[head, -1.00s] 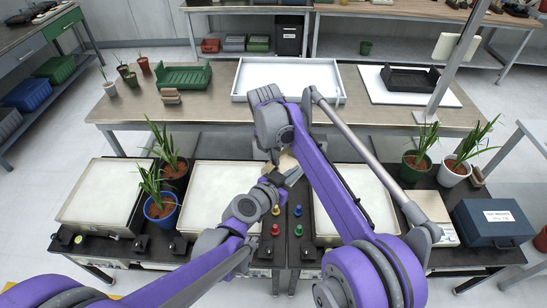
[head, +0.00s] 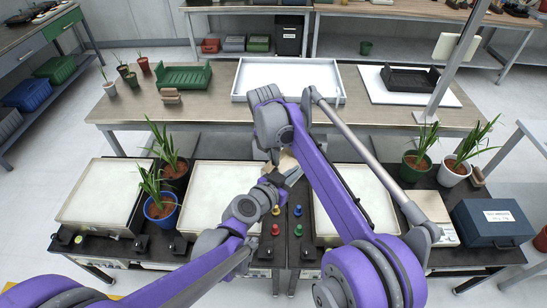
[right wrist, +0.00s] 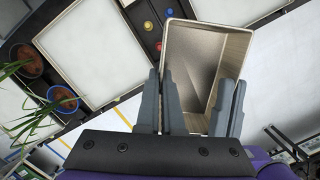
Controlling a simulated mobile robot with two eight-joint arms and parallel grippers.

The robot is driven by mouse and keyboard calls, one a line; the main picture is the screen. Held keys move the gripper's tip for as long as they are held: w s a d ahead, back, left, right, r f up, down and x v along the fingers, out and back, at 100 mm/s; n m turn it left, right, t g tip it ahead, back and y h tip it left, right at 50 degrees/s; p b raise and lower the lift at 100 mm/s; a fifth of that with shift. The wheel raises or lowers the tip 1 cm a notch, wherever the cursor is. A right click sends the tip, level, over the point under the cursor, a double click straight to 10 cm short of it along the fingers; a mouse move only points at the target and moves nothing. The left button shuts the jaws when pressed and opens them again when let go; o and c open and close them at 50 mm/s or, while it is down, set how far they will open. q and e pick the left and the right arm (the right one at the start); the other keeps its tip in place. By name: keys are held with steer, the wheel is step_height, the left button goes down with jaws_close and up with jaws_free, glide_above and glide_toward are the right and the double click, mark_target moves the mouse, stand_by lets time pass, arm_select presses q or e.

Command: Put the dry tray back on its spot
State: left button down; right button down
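A small tan open tray (right wrist: 208,65) shows in the right wrist view, its hollow side towards the camera, with a shaded floor inside. My right gripper (right wrist: 200,105) has one finger at each side of the tray's near end and appears shut on it. In the head view, a small tan part of the tray (head: 289,162) shows between my two grippers, mostly hidden by the arms. My left gripper (head: 287,176) is just below and close to it. Whether its fingers are open or touch the tray I cannot tell.
A large white tray (head: 240,83), a green crate (head: 184,77) and a black tray (head: 410,80) on a white board (head: 375,94) stand on the back table. Pale-topped panels (head: 105,190), potted plants and a blue box (head: 490,222) fill the front benches. Coloured knobs (head: 275,229) sit mid-bench.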

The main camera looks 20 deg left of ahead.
arm_select(q)
steer(key=c, duration=1)
jaws_free()
steer(key=shift+s+d, duration=0.15)
steer(key=shift+d, duration=0.1)
steer(key=shift+a, duration=0.1)
